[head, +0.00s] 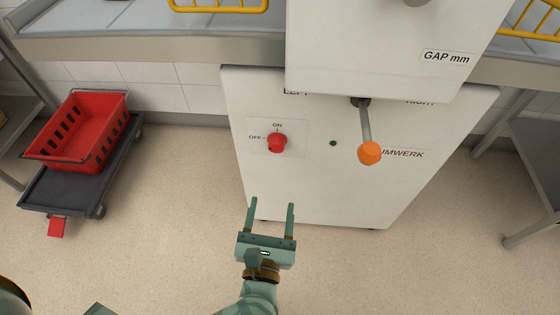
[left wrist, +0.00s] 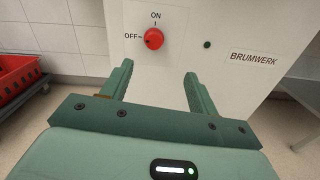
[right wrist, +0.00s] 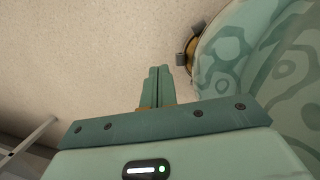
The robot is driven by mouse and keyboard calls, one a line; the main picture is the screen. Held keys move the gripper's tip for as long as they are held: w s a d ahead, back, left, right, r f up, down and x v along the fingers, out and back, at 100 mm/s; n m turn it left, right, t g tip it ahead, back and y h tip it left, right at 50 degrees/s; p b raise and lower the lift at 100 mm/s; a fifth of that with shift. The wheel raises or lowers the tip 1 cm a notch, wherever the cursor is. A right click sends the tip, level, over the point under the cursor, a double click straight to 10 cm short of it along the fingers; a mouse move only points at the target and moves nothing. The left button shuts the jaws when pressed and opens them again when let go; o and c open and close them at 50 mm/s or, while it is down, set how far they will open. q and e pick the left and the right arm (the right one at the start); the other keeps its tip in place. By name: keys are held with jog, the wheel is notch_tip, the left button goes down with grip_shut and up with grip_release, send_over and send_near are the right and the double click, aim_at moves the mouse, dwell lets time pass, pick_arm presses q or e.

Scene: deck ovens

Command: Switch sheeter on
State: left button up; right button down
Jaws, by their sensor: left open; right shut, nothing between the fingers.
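The sheeter (head: 310,190) is a white cabinet with a red rotary knob (head: 277,142) on its front left. "ON" is printed above the knob and "OFF" to its left. The knob also shows in the left wrist view (left wrist: 153,39); I cannot tell for sure which label it points to. My left gripper (head: 272,203) is open and empty, below the knob and apart from it. In the left wrist view the knob appears beyond the fingertips, between their lines. My right gripper (right wrist: 158,72) is shut and empty over the floor, seen only in the right wrist view.
A lever with an orange ball (head: 369,152) sticks out of the sheeter to the right of the knob. A small dark indicator (head: 333,143) lies between them. A red crate (head: 80,130) on a dark dolly (head: 65,190) stands at the left. The floor before the sheeter is clear.

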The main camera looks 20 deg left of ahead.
pick_arm(q)
jog(key=n, duration=0.1)
jog(key=b, duration=0.3)
send_near(276, 149)
jog(key=w, duration=0.2)
jog(key=shift+n+y, duration=0.3)
jog(key=b+x, duration=0.1)
jog(key=x, duration=0.2)
jog(key=b+x, duration=0.1)
jog(key=x, duration=0.2)
jog(key=shift+w+a+f, duration=0.1)
jog(key=shift+a+f, duration=0.05)
jog(key=shift+f, duration=0.05)
jog(key=shift+w+a+r, duration=0.15)
jog(key=shift+w+a, duration=0.05)
jog(key=shift+w, duration=0.4)
pick_arm(e)
jog(key=w+a+r+t, duration=0.2)
jog(key=w+r, duration=0.5)
jog(key=w, duration=0.3)
jog(key=shift+w+a+r, duration=0.15)
jog(key=shift+w+r, duration=0.1)
jog(key=shift+w, duration=0.15)
pick_arm(q)
jog(key=c, duration=1)
